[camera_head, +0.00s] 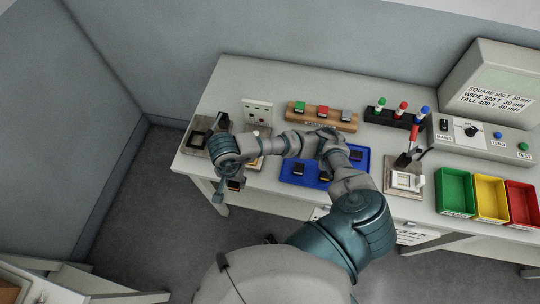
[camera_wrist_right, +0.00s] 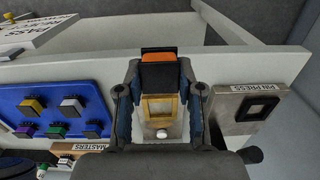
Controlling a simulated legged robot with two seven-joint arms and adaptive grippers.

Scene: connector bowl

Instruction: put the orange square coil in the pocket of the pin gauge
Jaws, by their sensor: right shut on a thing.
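My right gripper (camera_wrist_right: 160,74) is shut on the orange square coil (camera_wrist_right: 158,57), a dark block with an orange face, between its fingertips. In the head view the right gripper (camera_head: 236,178) is at the table's front edge, with a little of the coil's orange showing. The likely pin gauge (camera_wrist_right: 178,128), a pale plate with a square tan-framed pocket and a white knob, lies below the fingers in the wrist view. The coil appears apart from the pocket, toward the table's front edge. In the head view my forearm and gripper hide much of the plate. My left gripper is not in view.
The pin press (camera_wrist_right: 232,119) stands beside the gauge. A blue tray (camera_head: 311,182) with several coils is on its other side. The table's front edge is close.

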